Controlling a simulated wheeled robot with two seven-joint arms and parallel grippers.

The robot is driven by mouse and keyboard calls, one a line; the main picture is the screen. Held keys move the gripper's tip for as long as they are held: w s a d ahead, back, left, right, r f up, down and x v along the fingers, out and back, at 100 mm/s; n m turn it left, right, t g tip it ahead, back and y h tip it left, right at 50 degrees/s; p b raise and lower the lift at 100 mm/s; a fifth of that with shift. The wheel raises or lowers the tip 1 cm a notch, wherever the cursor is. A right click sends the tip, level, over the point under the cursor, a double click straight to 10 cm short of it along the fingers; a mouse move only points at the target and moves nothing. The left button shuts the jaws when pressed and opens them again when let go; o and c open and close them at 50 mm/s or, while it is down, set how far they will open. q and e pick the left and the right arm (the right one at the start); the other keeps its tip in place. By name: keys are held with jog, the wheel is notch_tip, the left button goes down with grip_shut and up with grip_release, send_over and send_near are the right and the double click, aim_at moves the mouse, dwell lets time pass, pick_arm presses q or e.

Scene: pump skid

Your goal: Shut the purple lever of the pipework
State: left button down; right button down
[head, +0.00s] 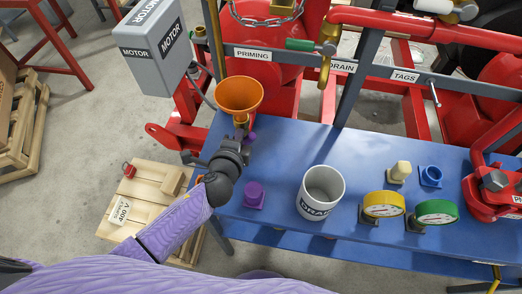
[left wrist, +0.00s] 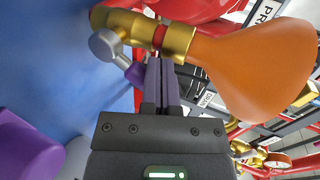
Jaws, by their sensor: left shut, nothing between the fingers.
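The purple lever (head: 252,137) sits on a small brass valve (left wrist: 178,38) under the orange funnel (head: 240,95). In the left wrist view the lever's purple grip (left wrist: 135,73) runs from a grey hub toward my fingers. My left gripper (head: 240,143) is at the valve just below the funnel. Its fingers are shut and empty, with the tips right beside the purple grip and the brass body; I cannot tell whether they touch. The left gripper (left wrist: 161,75) hides part of the lever and valve. My right gripper is in neither view.
On the blue bench (head: 285,135) stand a purple socket block (head: 254,196), a white drain cup (head: 322,190), yellow (head: 384,204) and green (head: 436,212) gauges. A green-handled valve (head: 302,45) is on the pipework behind. A grey motor box (head: 152,45) stands at the upper left.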

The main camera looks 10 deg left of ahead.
aim_at(251, 141)
pick_arm(q)
jog(key=shift+d+f+b, duration=0.3)
jog(key=shift+d, duration=0.65)
jog(key=shift+d+f+b, duration=0.35)
jog(key=shift+d+b, duration=0.05)
jog(key=shift+d, duration=0.1)
jog(key=shift+d+f+b, duration=0.95)
jog(key=shift+f+b, duration=0.2)
jog(key=shift+b, duration=0.1)
jog(key=p+v, duration=0.1)
jog(key=v, duration=0.2)
jog(key=r+p+v, duration=0.1)
jog(key=p+v, duration=0.1)
jog(key=v, duration=0.1)
jog(key=p+v, duration=0.2)
jog(key=v, duration=0.1)
jog(key=shift+s+a+r, duration=0.1)
jog(key=shift+a+r, duration=0.05)
jog(key=shift+r, duration=0.2)
